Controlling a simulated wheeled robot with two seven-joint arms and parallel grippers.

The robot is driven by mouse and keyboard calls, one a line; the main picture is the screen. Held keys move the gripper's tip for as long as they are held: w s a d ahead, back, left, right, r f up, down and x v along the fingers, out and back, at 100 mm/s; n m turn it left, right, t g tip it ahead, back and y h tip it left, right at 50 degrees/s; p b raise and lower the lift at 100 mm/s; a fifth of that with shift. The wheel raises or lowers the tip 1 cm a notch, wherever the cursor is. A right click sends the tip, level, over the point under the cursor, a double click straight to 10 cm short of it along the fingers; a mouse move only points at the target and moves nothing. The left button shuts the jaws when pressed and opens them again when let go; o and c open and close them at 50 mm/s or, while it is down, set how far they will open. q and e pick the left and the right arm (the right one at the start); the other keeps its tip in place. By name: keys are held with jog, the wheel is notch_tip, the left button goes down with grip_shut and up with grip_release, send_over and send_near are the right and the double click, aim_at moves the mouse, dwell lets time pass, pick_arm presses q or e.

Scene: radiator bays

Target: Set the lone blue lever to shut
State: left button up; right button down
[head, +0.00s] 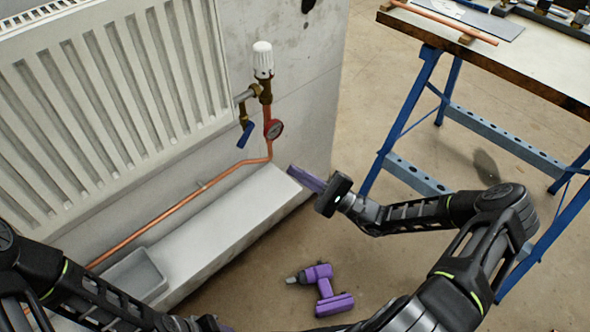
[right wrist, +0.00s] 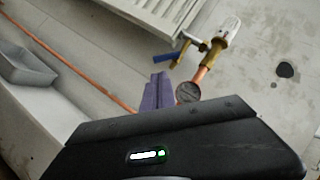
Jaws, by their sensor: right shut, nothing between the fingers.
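The blue lever (head: 246,134) sits on a small brass valve (head: 245,113) under the radiator's right end. It slants down and to the left in the head view, and also shows in the right wrist view (right wrist: 166,58). My right gripper (head: 291,169) has its purple fingers shut with nothing between them. It is to the right of and below the lever, apart from it, pointing toward the wall. The fingers also show in the right wrist view (right wrist: 157,82). My left gripper (head: 226,328) is mostly cut off at the bottom edge, so its fingers cannot be judged.
A white thermostatic head (head: 263,59), a round gauge (head: 274,129) and copper pipe (head: 180,206) surround the valve. A grey tray (head: 137,274) sits on the white ledge (head: 225,220). A purple drill (head: 322,290) lies on the floor. A blue-legged workbench (head: 420,95) stands right.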

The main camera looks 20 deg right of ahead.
aim_at(245, 135)
jog(key=x, duration=1.2)
